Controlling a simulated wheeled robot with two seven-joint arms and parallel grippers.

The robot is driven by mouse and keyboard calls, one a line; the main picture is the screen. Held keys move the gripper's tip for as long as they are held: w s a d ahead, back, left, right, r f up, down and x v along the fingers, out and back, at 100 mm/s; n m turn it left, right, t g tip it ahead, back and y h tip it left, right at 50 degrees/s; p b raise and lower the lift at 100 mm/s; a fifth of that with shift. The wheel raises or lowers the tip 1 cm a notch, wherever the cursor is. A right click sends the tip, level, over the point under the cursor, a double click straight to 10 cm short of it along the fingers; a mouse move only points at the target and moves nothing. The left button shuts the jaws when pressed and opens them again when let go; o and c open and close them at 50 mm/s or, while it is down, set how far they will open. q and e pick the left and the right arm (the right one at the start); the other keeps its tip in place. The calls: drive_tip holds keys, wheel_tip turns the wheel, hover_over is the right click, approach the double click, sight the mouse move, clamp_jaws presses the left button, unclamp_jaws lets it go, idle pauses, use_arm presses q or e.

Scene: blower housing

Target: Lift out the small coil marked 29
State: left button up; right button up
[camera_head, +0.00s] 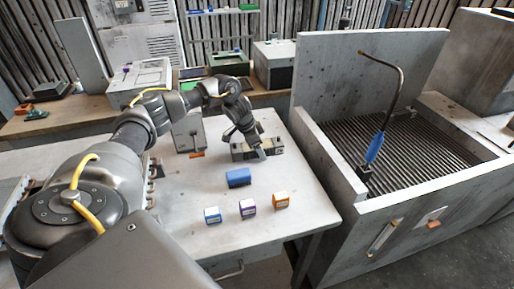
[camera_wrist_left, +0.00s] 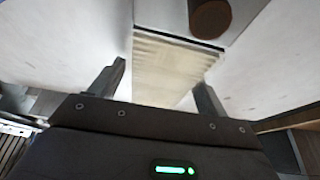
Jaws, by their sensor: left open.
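My left gripper (camera_head: 262,155) reaches down at a grey housing-like block (camera_head: 240,151) on the grey table, partly covering it. In the left wrist view my left gripper (camera_wrist_left: 161,78) is open. A pale ribbed block (camera_wrist_left: 165,65) appears between and beyond its fingers; I cannot tell whether either finger touches it. A brown round part (camera_wrist_left: 210,17) sits on a grey surface just past the block. No number 29 is readable, so I cannot tell which part is the coil. My right gripper is not in view.
A blue block (camera_head: 238,178) lies in front of the housing. Three small boxes stand nearer: blue-labelled (camera_head: 212,215), purple-labelled (camera_head: 248,208) and orange-topped (camera_head: 281,200). A high-walled grated bench (camera_head: 345,190) borders the table on the right. The table's front right is clear.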

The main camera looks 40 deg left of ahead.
use_arm(q)
drive_tip(key=c, duration=1.4)
drive_tip(key=shift+r+b, duration=0.45)
drive_tip(key=shift+r, duration=0.4)
drive_tip(key=s+r, duration=0.1)
drive_tip(key=r, duration=0.1)
drive_tip(key=s+r, duration=0.2)
drive_tip(key=r, duration=0.1)
drive_tip(key=s+r, duration=0.1)
drive_tip(key=r, duration=0.1)
drive_tip(key=shift+s+a+r+b, duration=0.2)
drive_tip(key=shift+s+a+b, duration=0.1)
drive_tip(key=s+r, duration=0.1)
drive_tip(key=s, duration=0.2)
drive_tip(key=s+r, duration=0.1)
drive_tip(key=s, duration=0.2)
drive_tip(key=s+r, duration=0.2)
drive_tip(key=s, duration=0.1)
drive_tip(key=shift+s+a, duration=0.2)
drive_tip(key=shift+a, duration=0.15)
